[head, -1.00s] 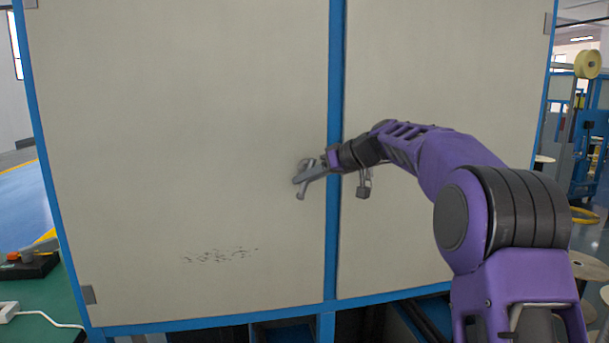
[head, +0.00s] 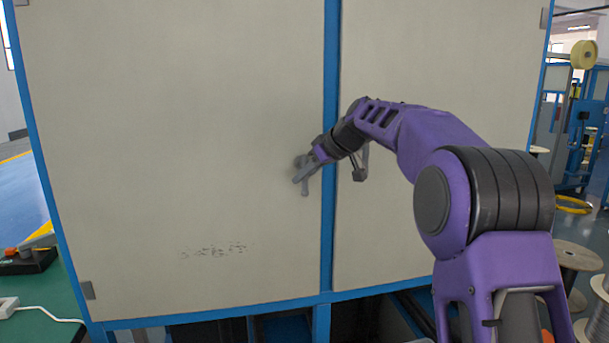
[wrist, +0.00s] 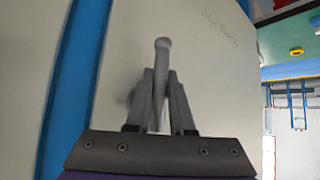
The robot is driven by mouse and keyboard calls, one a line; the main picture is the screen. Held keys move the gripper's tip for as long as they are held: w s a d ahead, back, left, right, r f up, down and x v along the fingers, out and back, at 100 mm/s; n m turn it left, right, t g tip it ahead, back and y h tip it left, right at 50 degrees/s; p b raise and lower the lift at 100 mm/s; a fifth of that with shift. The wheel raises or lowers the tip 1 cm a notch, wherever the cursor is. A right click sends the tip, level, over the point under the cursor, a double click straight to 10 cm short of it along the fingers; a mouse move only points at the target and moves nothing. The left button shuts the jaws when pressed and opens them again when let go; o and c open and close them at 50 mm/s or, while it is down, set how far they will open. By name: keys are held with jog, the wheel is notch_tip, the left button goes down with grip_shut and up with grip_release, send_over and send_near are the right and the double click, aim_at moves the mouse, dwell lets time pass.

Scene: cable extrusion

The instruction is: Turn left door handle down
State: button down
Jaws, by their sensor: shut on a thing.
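The left door (head: 170,130) is a large pale panel in a blue frame and looks closed. Its grey handle (head: 304,188) sits near the door's right edge, with its free end pointing down. My gripper (head: 309,173) reaches it from the upper right, tilted downward. In the wrist view, the fingers of my gripper (wrist: 161,80) stand on both sides of the handle (wrist: 163,45), shut on it. The handle's rounded end sticks out past the fingertips. The handle's pivot is mostly hidden by the fingers.
The right door (head: 440,60) has its own handle (head: 360,172), partly behind my wrist. A blue post (head: 331,80) divides the doors. A green table (head: 50,290) with a dark control box (head: 28,262) stands at the left. Spools (head: 575,258) stand at the right.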

jog(key=c, duration=1.1)
grip_release()
jog(key=v, duration=1.7)
jog(key=shift+s+d+r, duration=0.1)
jog(key=shift+d, duration=0.05)
